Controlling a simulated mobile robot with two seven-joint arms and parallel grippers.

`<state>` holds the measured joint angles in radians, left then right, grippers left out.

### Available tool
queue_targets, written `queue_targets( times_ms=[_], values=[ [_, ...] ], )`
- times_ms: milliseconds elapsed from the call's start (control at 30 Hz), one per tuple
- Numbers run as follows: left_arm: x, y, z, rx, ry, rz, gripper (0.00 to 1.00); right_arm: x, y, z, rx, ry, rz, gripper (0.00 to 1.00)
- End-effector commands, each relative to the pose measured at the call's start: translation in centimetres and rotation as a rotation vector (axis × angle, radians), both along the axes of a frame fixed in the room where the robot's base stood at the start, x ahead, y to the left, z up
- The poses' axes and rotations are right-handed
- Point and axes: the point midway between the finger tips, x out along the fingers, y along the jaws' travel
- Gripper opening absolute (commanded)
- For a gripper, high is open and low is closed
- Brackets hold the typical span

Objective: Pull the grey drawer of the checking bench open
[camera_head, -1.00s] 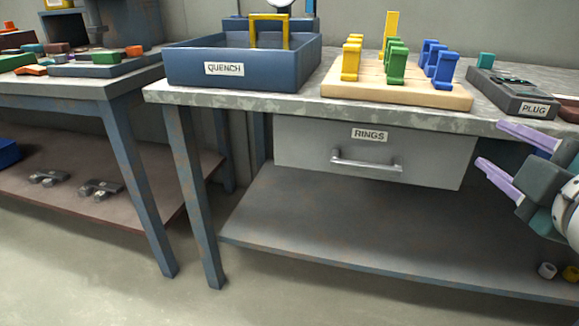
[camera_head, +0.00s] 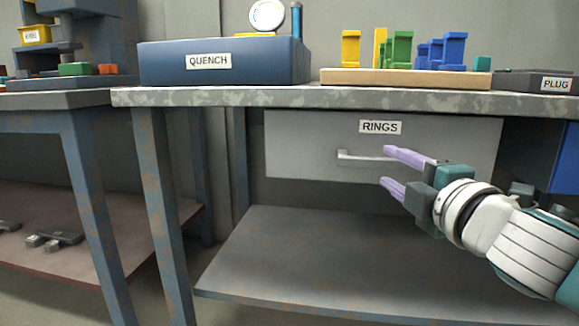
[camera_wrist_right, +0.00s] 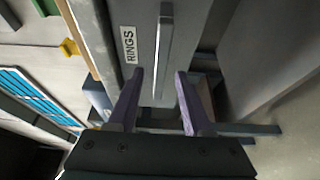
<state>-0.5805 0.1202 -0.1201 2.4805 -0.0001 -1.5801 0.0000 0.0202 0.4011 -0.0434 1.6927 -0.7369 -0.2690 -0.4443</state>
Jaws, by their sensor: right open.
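The grey drawer (camera_head: 310,145) carries a RINGS label and sits under the checking bench top (camera_head: 330,97); its front looks flush, so it appears shut. Its silver bar handle (camera_head: 352,157) runs horizontally across the front, its right part hidden by my right gripper (camera_head: 386,165). That gripper is open and empty, one purple finger above the other, at the right end of the handle. In the right wrist view, the handle (camera_wrist_right: 165,45) lies between the lines of the open fingers (camera_wrist_right: 160,75), largely beyond their tips; I cannot tell whether they touch. My left gripper is out of view.
A blue QUENCH tray (camera_head: 225,75), a wooden board (camera_head: 405,78) with coloured pieces and a PLUG block (camera_head: 540,83) stand on the bench. A lower shelf (camera_head: 320,250) spans beneath the drawer, with free room between. Another bench (camera_head: 55,97) stands left.

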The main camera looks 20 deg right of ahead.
Motion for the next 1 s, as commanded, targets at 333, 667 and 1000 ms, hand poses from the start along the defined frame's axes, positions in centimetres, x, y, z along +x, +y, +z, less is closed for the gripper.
queue_targets(
  times_ms=[333,667,1000],
  values=[
    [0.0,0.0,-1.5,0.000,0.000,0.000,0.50,3.9,-0.6,-0.1,-0.001,0.000,-0.001,0.50],
    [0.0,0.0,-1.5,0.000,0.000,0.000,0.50,4.1,-0.7,0.0,0.000,0.001,-0.001,0.50],
    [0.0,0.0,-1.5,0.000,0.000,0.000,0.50,4.1,-0.7,-0.1,0.001,0.001,-0.001,0.13]
  ],
)
